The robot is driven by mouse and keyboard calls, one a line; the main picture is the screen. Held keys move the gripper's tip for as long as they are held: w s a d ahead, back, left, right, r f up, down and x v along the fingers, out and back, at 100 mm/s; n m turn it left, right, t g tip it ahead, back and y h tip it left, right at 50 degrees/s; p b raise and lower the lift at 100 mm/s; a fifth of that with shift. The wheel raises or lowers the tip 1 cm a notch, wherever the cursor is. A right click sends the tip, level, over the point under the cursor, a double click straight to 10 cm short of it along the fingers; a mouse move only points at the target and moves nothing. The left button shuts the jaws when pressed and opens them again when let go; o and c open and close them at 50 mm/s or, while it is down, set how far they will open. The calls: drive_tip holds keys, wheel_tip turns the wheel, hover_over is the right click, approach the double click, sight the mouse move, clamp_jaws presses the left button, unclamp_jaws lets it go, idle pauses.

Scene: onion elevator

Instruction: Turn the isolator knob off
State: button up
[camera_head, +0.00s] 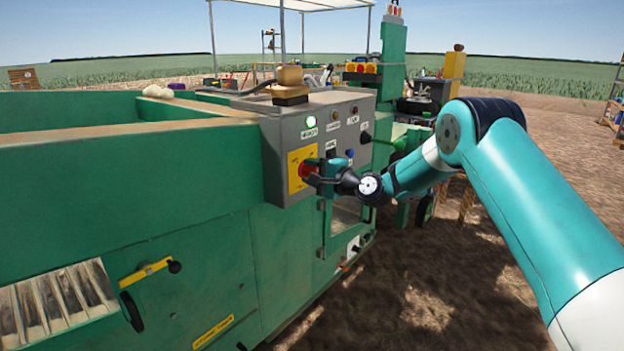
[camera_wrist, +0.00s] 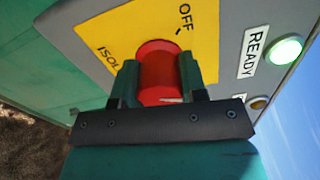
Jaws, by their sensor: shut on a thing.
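The isolator knob (camera_wrist: 158,72) is red and stands out from a yellow plate (camera_wrist: 105,32) on a grey control box. The plate bears the word OFF and part of the word ISOL. In the head view the knob (camera_head: 306,170) shows beside my gripper (camera_head: 322,176), partly hidden by it. In the wrist view my gripper (camera_wrist: 160,85) has one finger on each side of the knob and is shut on it. A white mark shows on the knob's lower side between the fingers. A green lamp marked READY (camera_wrist: 284,50) is lit.
The grey control box (camera_head: 275,140) also carries other small lamps, a blue button and a dark knob to the right. A green machine body (camera_head: 130,185) runs left, with a yellow lever (camera_head: 146,271) low on its side. Bare ground (camera_head: 430,285) lies open at right.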

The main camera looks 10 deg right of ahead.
drive_tip(key=n+b, duration=0.3)
drive_tip(key=shift+f+n, duration=0.25)
drive_tip(key=shift+n, duration=0.15)
drive_tip(key=n+b, duration=0.3)
drive_tip(key=shift+n+b, duration=0.3)
drive_tip(key=n+b, duration=0.3)
drive_tip(key=shift+r+n+b, duration=0.15)
drive_tip(key=shift+n+b, duration=1.25)
drive_tip(key=shift+r+n, duration=0.1)
drive_tip(key=shift+n, duration=0.2)
drive_tip(key=o, duration=0.9)
drive_tip(key=shift+o, duration=0.2)
drive_tip(key=v, duration=1.7)
drive_tip(key=shift+s+d, duration=0.15)
